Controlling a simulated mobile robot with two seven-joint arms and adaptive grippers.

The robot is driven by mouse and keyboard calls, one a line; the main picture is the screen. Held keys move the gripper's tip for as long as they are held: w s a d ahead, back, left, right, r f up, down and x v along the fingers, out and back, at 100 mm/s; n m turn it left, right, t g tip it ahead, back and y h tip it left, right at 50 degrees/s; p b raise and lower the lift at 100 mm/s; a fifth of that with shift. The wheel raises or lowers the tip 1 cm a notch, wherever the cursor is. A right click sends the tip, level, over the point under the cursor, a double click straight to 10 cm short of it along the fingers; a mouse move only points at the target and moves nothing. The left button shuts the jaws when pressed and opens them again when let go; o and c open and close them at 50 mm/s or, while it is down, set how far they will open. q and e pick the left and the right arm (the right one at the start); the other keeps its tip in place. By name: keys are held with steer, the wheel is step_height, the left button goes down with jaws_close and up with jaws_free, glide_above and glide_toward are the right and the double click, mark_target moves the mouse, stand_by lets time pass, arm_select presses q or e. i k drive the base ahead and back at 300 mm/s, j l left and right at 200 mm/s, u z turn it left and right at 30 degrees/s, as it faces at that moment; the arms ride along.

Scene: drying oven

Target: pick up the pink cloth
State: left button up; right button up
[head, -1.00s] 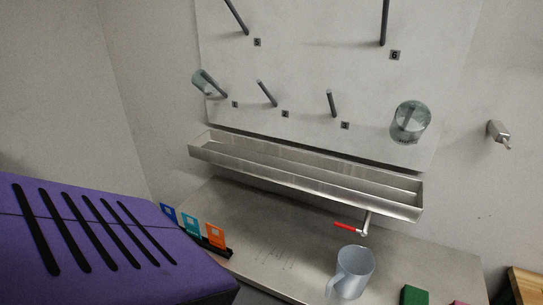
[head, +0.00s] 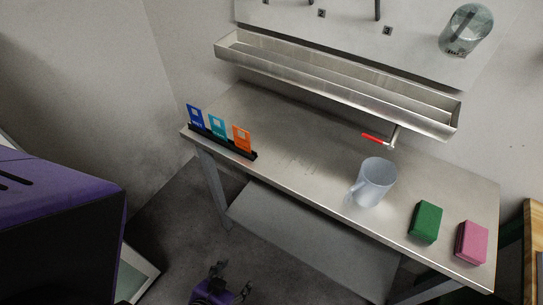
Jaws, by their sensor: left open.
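The pink cloth (head: 471,242) is a folded block on the right end of the steel table (head: 300,155), close to its front edge. A green cloth (head: 426,222) of similar shape lies just left of it, with a small gap between them. My left gripper (head: 231,280) is at the bottom edge of the head view, below and in front of the table. It is open, apart from the cloth and far to its left. My right gripper is not in view.
A pale blue jug (head: 373,182) stands left of the green cloth. A black holder (head: 222,141) with coloured cards sits at the table's left end. A steel trough (head: 335,85) with a red-handled tap (head: 374,138) hangs above the back. The table's middle is clear.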

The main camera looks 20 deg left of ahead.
mark_target(471, 246)
steer(key=j+z, duration=0.15)
steer(key=z, duration=0.95)
